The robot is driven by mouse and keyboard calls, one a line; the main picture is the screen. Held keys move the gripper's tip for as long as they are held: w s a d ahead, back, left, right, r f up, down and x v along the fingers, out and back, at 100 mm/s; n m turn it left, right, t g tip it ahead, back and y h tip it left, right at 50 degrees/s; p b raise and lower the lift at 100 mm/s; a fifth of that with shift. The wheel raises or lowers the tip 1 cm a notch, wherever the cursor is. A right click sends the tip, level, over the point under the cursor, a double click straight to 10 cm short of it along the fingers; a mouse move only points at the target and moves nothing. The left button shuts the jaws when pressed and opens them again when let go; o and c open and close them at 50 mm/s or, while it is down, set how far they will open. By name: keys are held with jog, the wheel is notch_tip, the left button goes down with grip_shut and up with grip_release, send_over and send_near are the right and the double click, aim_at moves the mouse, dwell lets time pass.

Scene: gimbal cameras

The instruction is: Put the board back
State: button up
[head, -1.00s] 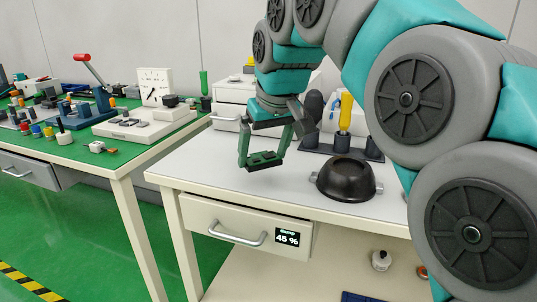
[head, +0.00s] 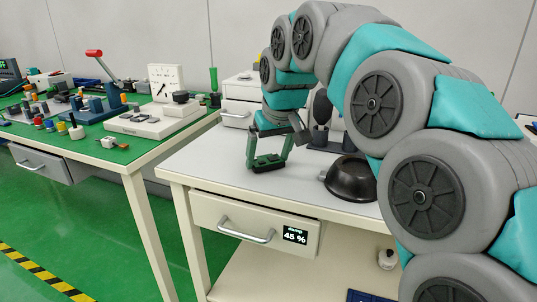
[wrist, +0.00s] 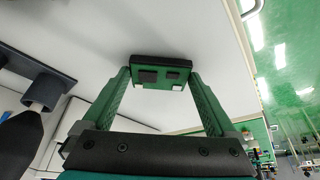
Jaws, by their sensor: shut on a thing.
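My gripper (head: 268,158) is shut on a small board (head: 265,163), dark with a green edge, over the left part of the white table's top. In the wrist view the board (wrist: 161,72) sits crosswise between the two green fingertips, with black chips and pale parts on its near face. I cannot tell whether it touches the table or hangs just above it. No empty place for the board can be made out clearly.
A dark tool stand (wrist: 38,75) is behind, partly hidden by my arm. The drawer (head: 250,222) is shut. A green-topped bench (head: 135,150) at left is crowded with devices.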

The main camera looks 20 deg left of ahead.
jog(key=shift+f, duration=0.1)
jog(key=shift+f, duration=0.15)
jog(key=o, duration=1.1)
jog(key=v, duration=1.2)
jog(key=shift+r, duration=0.2)
jog(key=shift+s, duration=0.1)
